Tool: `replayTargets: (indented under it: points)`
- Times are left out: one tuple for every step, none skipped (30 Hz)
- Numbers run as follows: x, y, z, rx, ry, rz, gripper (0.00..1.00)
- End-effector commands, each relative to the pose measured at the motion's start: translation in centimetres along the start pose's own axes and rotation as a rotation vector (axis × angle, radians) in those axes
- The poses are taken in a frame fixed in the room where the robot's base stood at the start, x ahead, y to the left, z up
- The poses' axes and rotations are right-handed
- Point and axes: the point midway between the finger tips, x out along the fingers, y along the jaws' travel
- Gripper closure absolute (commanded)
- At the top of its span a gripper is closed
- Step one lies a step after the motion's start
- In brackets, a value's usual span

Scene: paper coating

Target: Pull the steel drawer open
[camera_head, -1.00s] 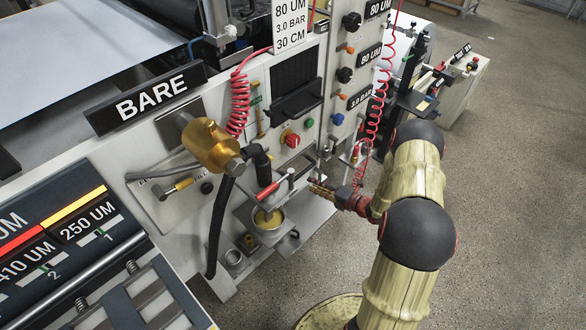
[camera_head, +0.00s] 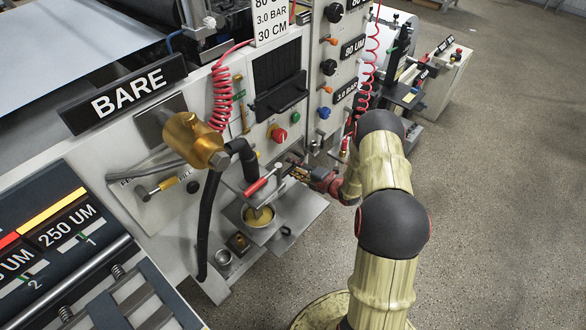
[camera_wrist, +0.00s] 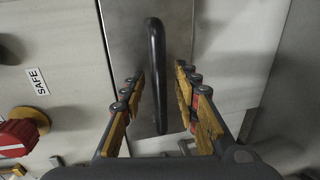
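The steel drawer front (camera_wrist: 122,35) shows in the wrist view as a grey metal panel with a black bar handle (camera_wrist: 156,52) standing out from it. The handle runs up and down in that picture, between the two fingers. My gripper (camera_wrist: 161,82) is open, with one orange-padded finger on each side of the handle and a gap to it on both sides. In the head view my gripper (camera_head: 299,173) is low against the machine's front, right of the red-handled clamp. The drawer front and handle cannot be made out clearly there.
A can of yellow liquid (camera_head: 258,225) stands on a metal shelf just left of my gripper. A red knob (camera_head: 279,135) is above it, and coiled red hoses (camera_head: 221,98) hang nearby. Open floor (camera_head: 500,200) lies to the right.

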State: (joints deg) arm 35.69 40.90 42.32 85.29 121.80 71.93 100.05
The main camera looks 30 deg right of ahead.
Motion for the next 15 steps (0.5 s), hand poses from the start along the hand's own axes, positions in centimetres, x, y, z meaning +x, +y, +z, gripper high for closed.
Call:
replayTargets:
  points:
    - [0.1,0.0,-0.01,0.0,0.0,0.0,0.69]
    - [0.11,0.01,-0.01,0.0,0.0,0.0,0.69]
    - [0.11,0.03,0.0,0.0,0.0,0.0,0.69]
    - [0.1,0.03,-0.01,0.0,0.0,0.0,0.69]
    - [0.09,0.04,0.0,0.0,0.0,0.0,0.69]
    - [0.08,0.03,-0.01,0.0,0.0,0.0,0.69]
    - [0.08,0.04,-0.01,0.0,0.0,0.0,0.69]
    - [0.08,0.04,-0.01,0.0,0.0,0.0,0.71]
    - [0.07,0.03,-0.01,0.0,0.0,0.0,0.73]
    - [0.07,0.03,-0.01,0.0,0.0,0.0,0.75]
    - [0.07,0.03,-0.01,0.0,0.0,0.0,0.77]
    - [0.06,0.03,-0.01,0.0,0.0,0.0,0.79]
    - [0.06,0.03,-0.01,0.0,0.0,0.0,0.8]
    - [0.06,0.03,-0.01,0.0,0.0,0.0,0.82]
    - [0.06,0.02,-0.01,0.0,0.0,0.0,0.84]
